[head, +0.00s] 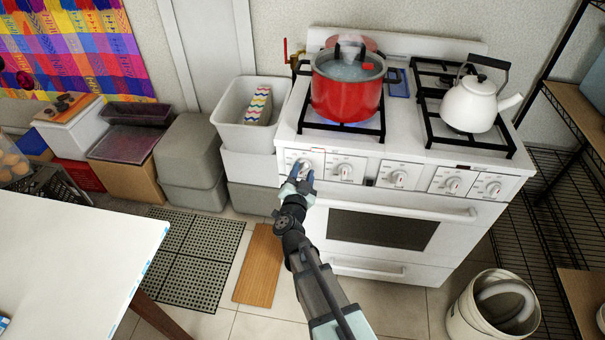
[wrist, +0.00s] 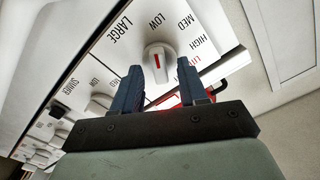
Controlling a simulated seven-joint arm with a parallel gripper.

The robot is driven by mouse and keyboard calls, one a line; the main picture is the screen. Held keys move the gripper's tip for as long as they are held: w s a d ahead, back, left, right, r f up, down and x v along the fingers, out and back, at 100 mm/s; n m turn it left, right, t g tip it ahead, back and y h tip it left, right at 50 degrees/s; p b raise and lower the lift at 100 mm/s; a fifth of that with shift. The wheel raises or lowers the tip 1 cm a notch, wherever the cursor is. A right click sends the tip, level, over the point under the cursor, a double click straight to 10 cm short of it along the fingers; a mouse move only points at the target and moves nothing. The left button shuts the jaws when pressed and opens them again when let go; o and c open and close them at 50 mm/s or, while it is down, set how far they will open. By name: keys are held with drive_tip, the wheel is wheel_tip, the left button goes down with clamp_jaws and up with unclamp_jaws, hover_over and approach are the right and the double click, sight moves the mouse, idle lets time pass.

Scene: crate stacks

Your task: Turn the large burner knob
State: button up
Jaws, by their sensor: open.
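The large burner knob (wrist: 161,58) is white with a red line, on a panel lettered LARGE, LOW, MED, HIGH. In the head view it is the leftmost knob on the stove front and is mostly hidden by my gripper (head: 299,182). In the wrist view my gripper (wrist: 159,72) is open, with its two dark fingers pointing at the panel, one on each side of the knob's lower part. I cannot tell whether either finger touches the knob. The white stove (head: 400,238) stands against the wall.
A red pot (head: 346,98) sits over a blue flame at the stove's left. A white kettle (head: 470,105) stands at the right. More knobs (head: 398,179) line the panel. Grey bins (head: 193,150) stand left of the stove, and a white table (head: 70,250) is at lower left.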

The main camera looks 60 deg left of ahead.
clamp_jaws()
idle(0.4)
drive_tip(key=shift+m, duration=0.3)
drive_tip(key=m, duration=0.3)
drive_tip(key=shift+w+m, duration=0.1)
drive_tip(key=shift+m, duration=0.2)
drive_tip(key=m, duration=0.3)
drive_tip(key=shift+f+m, duration=0.1)
drive_tip(key=shift+m, duration=0.2)
drive_tip(key=m, duration=0.4)
drive_tip(key=shift+f+m, duration=0.1)
drive_tip(key=shift+m, duration=1.9)
